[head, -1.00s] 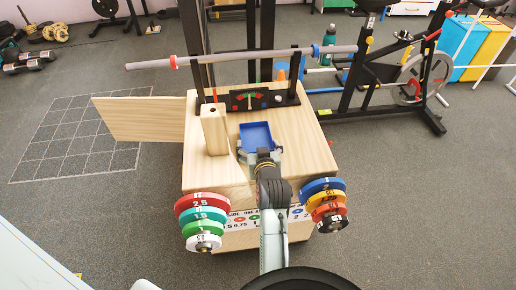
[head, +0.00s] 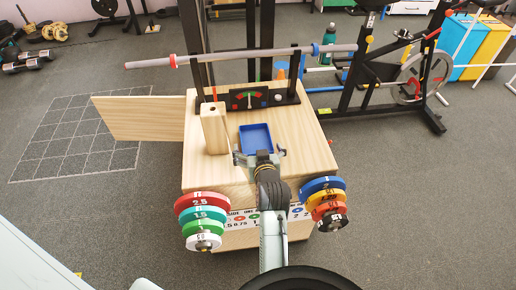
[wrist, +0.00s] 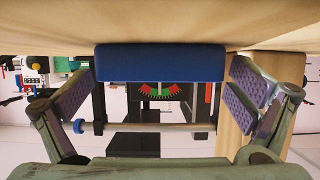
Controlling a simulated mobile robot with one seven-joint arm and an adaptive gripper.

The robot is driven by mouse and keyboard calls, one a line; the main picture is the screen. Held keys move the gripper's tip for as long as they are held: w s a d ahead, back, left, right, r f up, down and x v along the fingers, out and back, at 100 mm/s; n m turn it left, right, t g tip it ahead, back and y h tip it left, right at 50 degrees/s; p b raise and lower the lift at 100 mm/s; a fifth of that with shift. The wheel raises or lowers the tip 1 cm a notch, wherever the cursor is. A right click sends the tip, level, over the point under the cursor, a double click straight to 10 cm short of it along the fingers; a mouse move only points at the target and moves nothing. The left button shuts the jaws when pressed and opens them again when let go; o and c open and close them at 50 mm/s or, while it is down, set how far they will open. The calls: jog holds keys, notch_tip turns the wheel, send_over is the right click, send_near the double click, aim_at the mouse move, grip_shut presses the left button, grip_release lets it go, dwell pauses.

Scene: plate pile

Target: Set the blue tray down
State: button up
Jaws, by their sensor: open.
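The blue tray (head: 256,137) lies flat on the light wooden box top (head: 302,165), near its middle. In the wrist view the tray's near wall (wrist: 160,63) is seen edge-on against the wooden surface, in a picture that is upside down. My gripper (head: 259,155) is open just in front of the tray's near edge. In the wrist view my gripper's purple-padded fingers (wrist: 160,85) are spread wide, one to each side of the tray, with gaps showing. The tray looks empty.
A wooden block with a hole (head: 214,130) stands left of the tray. Behind is a black panel with a red-green dial (head: 249,98), under a barbell (head: 240,57). Coloured weight discs (head: 203,218) hang at the front left, more (head: 325,200) at the front right.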

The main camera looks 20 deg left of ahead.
jog(key=shift+r, duration=0.25)
jog(key=b+v, duration=0.1)
jog(key=v, duration=0.6)
jog(key=shift+s+d, duration=0.1)
jog(key=shift+s, duration=0.05)
